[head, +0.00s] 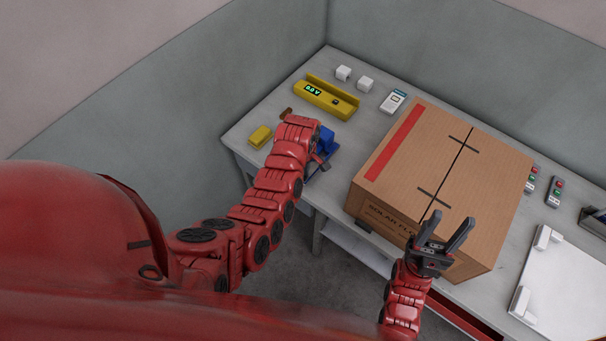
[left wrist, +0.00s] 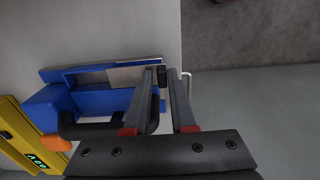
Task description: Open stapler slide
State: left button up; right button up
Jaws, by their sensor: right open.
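The blue stapler (head: 327,141) lies on the left part of the grey bench, partly hidden by my left arm in the head view. In the left wrist view the stapler (left wrist: 95,100) shows a blue body, a metal strip (left wrist: 127,75) and a small black knob (left wrist: 161,77) at the strip's end. My left gripper (left wrist: 162,75) has its fingertips on either side of the black knob; whether they press on it I cannot tell. My right gripper (head: 445,230) is open and empty, in front of the cardboard box.
The large cardboard box (head: 485,175) fills the middle of the bench. A yellow meter (head: 326,98) and a yellow block (head: 260,136) sit near the stapler. White cubes (head: 343,73) stand behind. A white panel (head: 565,290) lies at the right.

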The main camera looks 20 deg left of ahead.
pick_arm(q)
jog(key=shift+o, duration=1.4)
jog(key=shift+s+r, duration=0.1)
jog(key=shift+s, duration=0.05)
jog(key=shift+r+b, duration=0.3)
jog(key=shift+r, duration=0.05)
notch_tip(320, 180, up, 5)
jog(key=shift+f+b, duration=0.1)
jog(key=shift+b, duration=0.95)
notch_tip(320, 180, up, 12)
jog(key=p, duration=0.8)
jog(key=shift+a, duration=0.1)
